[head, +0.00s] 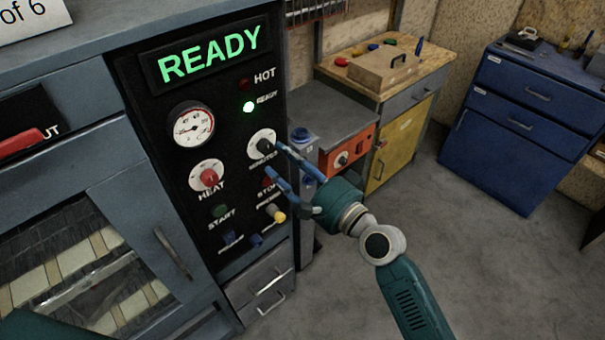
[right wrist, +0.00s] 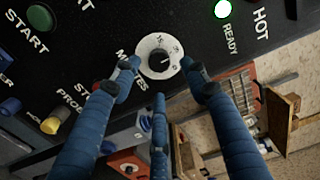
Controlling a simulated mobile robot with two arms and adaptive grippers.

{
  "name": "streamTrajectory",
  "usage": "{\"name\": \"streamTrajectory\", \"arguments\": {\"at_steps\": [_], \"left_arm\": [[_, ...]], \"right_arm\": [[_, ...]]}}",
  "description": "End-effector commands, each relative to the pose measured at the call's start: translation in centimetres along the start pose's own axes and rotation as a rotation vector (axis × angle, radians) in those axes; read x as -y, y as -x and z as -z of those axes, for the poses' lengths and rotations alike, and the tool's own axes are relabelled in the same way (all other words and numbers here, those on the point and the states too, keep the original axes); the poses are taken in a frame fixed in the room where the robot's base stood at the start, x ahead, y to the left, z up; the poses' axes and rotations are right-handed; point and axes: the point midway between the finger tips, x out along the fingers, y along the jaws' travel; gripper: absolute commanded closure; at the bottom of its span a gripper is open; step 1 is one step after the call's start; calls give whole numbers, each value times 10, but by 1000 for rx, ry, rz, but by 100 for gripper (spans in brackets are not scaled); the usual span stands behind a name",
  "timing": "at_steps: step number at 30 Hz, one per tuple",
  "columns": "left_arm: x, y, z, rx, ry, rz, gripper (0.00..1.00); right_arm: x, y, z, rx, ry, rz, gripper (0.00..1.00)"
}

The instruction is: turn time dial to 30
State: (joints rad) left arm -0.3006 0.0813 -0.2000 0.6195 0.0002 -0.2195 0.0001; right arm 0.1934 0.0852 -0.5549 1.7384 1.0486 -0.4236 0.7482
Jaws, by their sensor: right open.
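The time dial (head: 262,144), labelled MINUTES, is a black knob on a round white scale at the right of the black control panel (head: 235,170). In the right wrist view the dial (right wrist: 158,58) shows between the fingertips. My right gripper (head: 272,160) has blue fingers and is open in front of the panel, close to the dial. In the right wrist view its fingers (right wrist: 160,75) are spread around the knob; I cannot tell if they touch it. The scale numbers are too small to read surely. My left gripper is out of view.
The red HEAT knob (head: 208,178), a gauge (head: 192,128) and a lit green READY lamp (head: 249,107) are left of the dial. START (head: 221,211) and other buttons sit below. A wooden workbench (head: 385,85) and blue cabinet (head: 525,120) stand right.

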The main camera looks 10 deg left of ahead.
Motion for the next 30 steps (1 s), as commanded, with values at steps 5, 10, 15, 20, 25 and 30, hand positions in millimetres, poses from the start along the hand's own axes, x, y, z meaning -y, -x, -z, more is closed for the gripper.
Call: {"name": "streamTrajectory", "arguments": {"at_steps": [5,10,15,20,25,30], "left_arm": [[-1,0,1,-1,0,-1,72],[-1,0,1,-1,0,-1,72],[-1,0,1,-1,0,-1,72],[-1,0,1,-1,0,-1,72],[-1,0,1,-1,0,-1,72],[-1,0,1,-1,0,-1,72]], "right_arm": [[-1,39,1,-2,1,-1,55],[0,61,1,-1,0,0,55],[1,70,1,-1,-1,2,55],[1,70,1,-1,-1,2,55],[1,70,1,-1,-1,2,55],[-2,69,2,-4,1,-2,55]]}}
